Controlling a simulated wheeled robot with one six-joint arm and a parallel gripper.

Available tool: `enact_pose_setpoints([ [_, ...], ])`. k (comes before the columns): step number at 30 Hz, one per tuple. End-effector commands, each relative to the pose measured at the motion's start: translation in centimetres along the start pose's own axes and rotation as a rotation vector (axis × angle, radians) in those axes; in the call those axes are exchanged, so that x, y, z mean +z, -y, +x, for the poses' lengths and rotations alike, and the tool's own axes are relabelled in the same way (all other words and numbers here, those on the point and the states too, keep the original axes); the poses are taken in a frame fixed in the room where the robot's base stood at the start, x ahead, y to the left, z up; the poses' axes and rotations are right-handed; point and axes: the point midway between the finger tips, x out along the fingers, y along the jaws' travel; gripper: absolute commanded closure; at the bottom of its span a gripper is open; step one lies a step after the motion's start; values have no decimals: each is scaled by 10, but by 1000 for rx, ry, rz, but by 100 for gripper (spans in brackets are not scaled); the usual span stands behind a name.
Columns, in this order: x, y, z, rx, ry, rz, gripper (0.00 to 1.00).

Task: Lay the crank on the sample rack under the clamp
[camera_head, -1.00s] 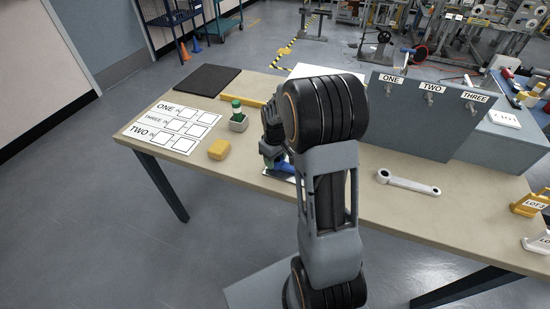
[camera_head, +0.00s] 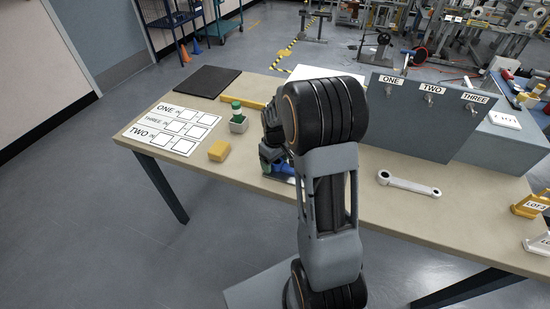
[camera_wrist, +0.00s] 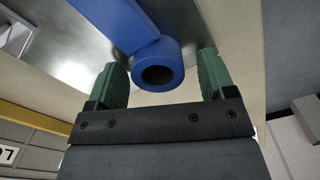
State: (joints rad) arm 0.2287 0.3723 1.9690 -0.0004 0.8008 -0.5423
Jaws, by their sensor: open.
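A blue part with a round ring end and a flat arm (camera_wrist: 158,62) shows in the wrist view over a shiny metal plate (camera_wrist: 75,50). My gripper (camera_wrist: 160,77) is open, with one green finger on each side of the ring and a small gap on both sides. In the head view the blue part (camera_head: 284,168) is mostly hidden behind my arm. A pale metal crank-shaped bar (camera_head: 408,184) with a ring at each end lies on the table to the right. I cannot tell which thing is the sample rack or the clamp.
A grey panel (camera_head: 410,125) with labelled hooks ONE, TWO, THREE stands behind my arm. A yellow block (camera_head: 219,151), a green-capped item (camera_head: 238,118), a label sheet (camera_head: 168,131) and a dark mat (camera_head: 204,81) are at left. Yellow and white LOT stands are at the right edge.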

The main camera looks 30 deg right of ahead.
Motion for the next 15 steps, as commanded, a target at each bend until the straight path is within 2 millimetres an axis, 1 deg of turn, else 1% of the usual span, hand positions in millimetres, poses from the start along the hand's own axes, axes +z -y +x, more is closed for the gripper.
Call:
enact_pose_setpoints([
  [2,0,0,-4,1,-2,0,24],
  [5,-1,0,-16,2,-4,0,24],
  [15,-1,0,-84,3,-5,0,24],
])
